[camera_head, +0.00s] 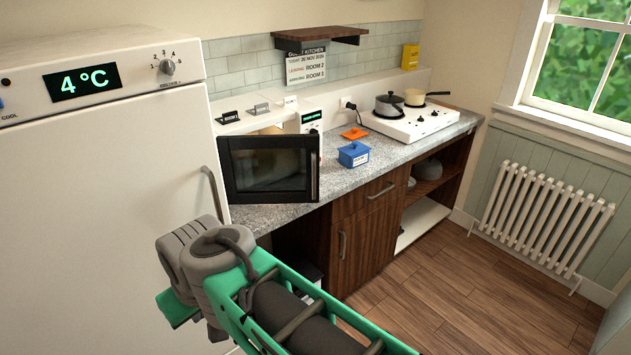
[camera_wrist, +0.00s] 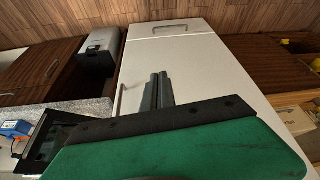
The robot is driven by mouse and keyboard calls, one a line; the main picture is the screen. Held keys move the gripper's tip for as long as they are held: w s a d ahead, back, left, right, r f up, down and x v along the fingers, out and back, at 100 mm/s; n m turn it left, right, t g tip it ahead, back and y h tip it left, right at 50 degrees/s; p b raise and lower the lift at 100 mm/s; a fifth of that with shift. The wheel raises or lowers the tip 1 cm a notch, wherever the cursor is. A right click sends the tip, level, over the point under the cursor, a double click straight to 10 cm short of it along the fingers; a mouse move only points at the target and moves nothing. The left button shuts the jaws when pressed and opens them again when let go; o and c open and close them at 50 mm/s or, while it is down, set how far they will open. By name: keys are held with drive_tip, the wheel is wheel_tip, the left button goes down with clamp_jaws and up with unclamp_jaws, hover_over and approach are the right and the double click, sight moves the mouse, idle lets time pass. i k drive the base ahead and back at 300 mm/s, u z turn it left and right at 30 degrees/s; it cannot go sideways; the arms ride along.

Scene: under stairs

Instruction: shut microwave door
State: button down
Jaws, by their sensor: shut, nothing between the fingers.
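The microwave (camera_head: 311,122) stands on the counter just right of the fridge, its white body mostly hidden behind its own door. Its dark-framed door (camera_head: 268,168) with a window stands open, swung out toward the counter's front, its handle at the right edge. In the wrist view, the dark door (camera_wrist: 40,145) shows at the lower left, partly covered by my green wrist part. My gripper (camera_wrist: 158,80) is shut and empty, over the white fridge front and apart from the microwave door. My gripper's fingers cannot be made out in the head view.
The tall white fridge (camera_head: 110,190) is close on the left. A blue box (camera_head: 353,154) and an orange lid (camera_head: 354,133) lie right of the open door. A hob (camera_head: 412,122) with pots is farther right. The wooden floor (camera_head: 450,290) ahead is clear.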

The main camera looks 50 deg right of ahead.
sight(275, 168)
drive_tip(key=z, duration=1.5)
drive_tip(key=i, duration=0.85)
drive_tip(key=u, duration=1.15)
